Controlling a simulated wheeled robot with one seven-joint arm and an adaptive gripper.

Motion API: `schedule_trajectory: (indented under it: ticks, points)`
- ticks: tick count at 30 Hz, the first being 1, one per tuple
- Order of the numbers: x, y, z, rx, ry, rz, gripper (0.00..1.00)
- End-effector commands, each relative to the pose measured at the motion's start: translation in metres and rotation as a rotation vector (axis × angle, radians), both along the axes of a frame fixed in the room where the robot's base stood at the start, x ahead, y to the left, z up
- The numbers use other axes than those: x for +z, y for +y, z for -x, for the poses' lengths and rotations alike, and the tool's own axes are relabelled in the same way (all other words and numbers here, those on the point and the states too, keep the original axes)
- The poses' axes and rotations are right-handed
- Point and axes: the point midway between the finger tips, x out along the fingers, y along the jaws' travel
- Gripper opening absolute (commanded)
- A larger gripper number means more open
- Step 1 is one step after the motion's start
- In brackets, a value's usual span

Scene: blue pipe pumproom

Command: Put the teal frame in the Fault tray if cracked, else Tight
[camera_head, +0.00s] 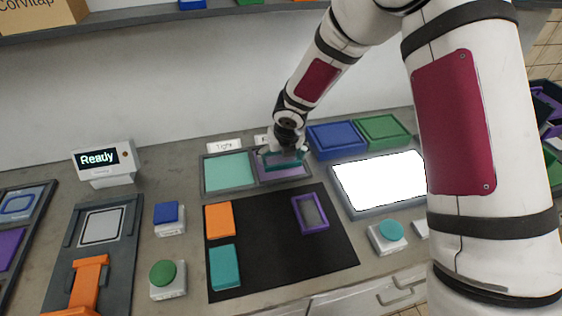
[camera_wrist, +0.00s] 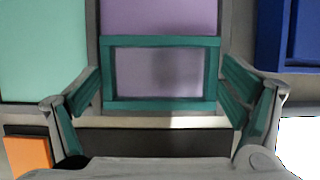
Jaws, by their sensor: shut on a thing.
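The teal frame (camera_wrist: 160,42) is a rectangle with an open middle. In the wrist view it lies between the fingers of my gripper (camera_wrist: 160,72), which is shut on it by its sides. I can make out no crack on the bars that show. In the head view the teal frame (camera_head: 284,164) and my gripper (camera_head: 286,150) are over the purple-floored tray (camera_head: 288,177); I cannot tell whether the frame touches its floor. That tray's label is mostly hidden by my arm. The mint-floored tray (camera_head: 228,172) to its left is labelled Tight and looks empty.
A black mat (camera_head: 270,255) holds an orange block (camera_head: 219,219), a teal block (camera_head: 224,267) and a purple frame (camera_head: 298,215). A blue tray (camera_head: 336,139), a green tray (camera_head: 381,130) and a lit white panel (camera_head: 380,182) stand to the right. A display (camera_head: 103,160) reads Ready.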

Motion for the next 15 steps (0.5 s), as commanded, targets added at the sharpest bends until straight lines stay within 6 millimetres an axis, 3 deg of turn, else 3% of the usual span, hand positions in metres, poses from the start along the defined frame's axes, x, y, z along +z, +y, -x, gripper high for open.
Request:
schedule_trajectory:
  ticks: [7,15]
  points:
    - [-0.024,0.002,0.002,0.005,0.002,0.001,0.57]
    - [-0.027,0.001,0.001,0.002,0.000,0.000,0.57]
